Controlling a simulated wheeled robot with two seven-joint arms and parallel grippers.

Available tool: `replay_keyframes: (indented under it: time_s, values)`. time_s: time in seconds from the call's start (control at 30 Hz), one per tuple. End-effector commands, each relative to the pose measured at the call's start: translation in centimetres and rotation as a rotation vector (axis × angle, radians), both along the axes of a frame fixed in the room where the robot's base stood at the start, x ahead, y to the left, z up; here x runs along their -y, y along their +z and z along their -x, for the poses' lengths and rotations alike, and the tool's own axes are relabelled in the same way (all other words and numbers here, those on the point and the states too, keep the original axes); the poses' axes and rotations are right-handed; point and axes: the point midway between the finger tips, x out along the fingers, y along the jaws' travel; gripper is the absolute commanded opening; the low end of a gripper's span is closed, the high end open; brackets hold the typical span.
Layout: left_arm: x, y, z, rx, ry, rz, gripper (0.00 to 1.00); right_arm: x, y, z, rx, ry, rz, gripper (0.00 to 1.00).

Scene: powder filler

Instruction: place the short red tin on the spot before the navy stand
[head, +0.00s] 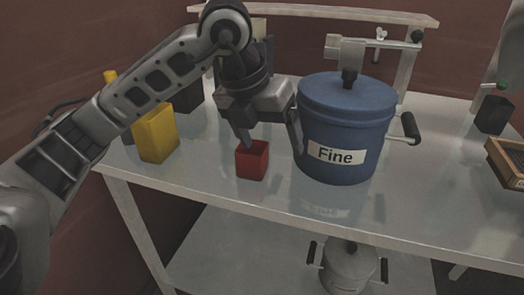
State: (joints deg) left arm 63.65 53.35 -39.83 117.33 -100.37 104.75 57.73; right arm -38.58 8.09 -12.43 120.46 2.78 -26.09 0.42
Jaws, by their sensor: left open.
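The short red tin (252,162) stands upright on the table, left of the blue pot. My left gripper (272,144) is open just above and behind it. One finger overlaps the tin's top edge in the picture; the other hangs to its right, close to the pot. I cannot tell whether a finger touches the tin. No navy stand can be made out for sure; a dark block (189,97) stands partly hidden behind my left arm. My right gripper is not in view.
The blue pot (345,118) labelled "Fine" stands close on the right. A yellow tin (156,135) is at the left. A wooden tray (505,163) is at the right edge. The table (420,205) is clear in front of the pot. A grey pot (349,268) sits on the lower shelf.

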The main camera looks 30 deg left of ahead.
Motion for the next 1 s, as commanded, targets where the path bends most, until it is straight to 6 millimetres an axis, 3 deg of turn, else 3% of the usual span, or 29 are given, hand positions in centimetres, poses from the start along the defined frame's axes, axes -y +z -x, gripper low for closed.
replay_keyframes:
  time_s: [0.03,0.1,0.23,0.6,1.0]
  values:
    - [-2.4,1.7,-0.4,0.037,0.082,-0.079,0.82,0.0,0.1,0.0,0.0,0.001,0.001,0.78]
    - [-4.6,3.0,-0.5,0.063,0.167,-0.15,0.82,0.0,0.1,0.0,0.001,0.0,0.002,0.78]
    - [-6.3,3.4,-0.8,0.081,0.238,-0.204,0.82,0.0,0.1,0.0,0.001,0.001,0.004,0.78]
    - [-7.2,-3.5,-3.4,0.078,0.237,-0.206,0.82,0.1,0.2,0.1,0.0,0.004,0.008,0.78]
    - [-7.4,-7.1,-4.6,0.079,0.235,-0.205,0.82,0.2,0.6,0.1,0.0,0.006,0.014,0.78]
